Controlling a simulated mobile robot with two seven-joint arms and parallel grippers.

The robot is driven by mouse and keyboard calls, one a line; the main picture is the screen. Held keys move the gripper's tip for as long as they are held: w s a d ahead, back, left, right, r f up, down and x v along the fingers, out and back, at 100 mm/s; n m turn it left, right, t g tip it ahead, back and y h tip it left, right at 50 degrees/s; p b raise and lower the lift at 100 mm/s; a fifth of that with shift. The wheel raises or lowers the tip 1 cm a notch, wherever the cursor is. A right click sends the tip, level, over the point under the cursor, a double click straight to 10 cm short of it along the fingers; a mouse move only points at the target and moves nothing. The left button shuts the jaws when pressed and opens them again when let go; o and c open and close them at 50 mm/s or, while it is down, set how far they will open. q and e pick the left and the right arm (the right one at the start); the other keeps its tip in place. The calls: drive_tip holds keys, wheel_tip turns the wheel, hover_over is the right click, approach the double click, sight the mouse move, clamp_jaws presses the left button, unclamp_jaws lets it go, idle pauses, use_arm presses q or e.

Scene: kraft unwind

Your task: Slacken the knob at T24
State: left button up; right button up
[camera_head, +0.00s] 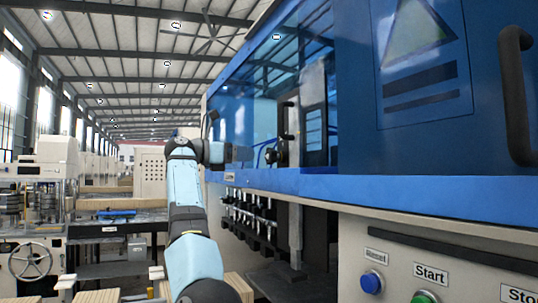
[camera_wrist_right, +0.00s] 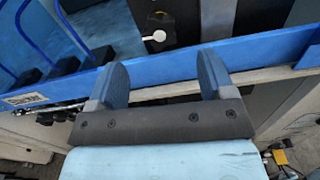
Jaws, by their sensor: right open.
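My right gripper (camera_head: 226,153) is at the front opening of the blue machine in the head view, seen from the side. In the right wrist view the two blue fingers of this gripper (camera_wrist_right: 162,72) stand wide apart with nothing between them. Beyond them is a small white-tipped lever or knob (camera_wrist_right: 154,36) on a dark block inside the machine, apart from the fingers. A dark knob-like part (camera_head: 283,153) on an upright post shows in the head view. I cannot read T24 on any label. My left gripper is not in view.
A blue ledge (camera_head: 350,187) runs along the machine front and crosses below the fingertips in the wrist view. Blue hoses (camera_wrist_right: 30,45) lie at its left. A row of dark fittings (camera_head: 250,218) hangs under the ledge. Buttons, including green Start (camera_head: 424,297), are at lower right.

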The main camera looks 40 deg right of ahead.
sight(268, 155)
drive_tip(key=p+x, duration=0.1)
drive_tip(key=x, duration=0.8)
drive_tip(key=shift+w+f, duration=0.15)
drive_tip(key=c, duration=0.9)
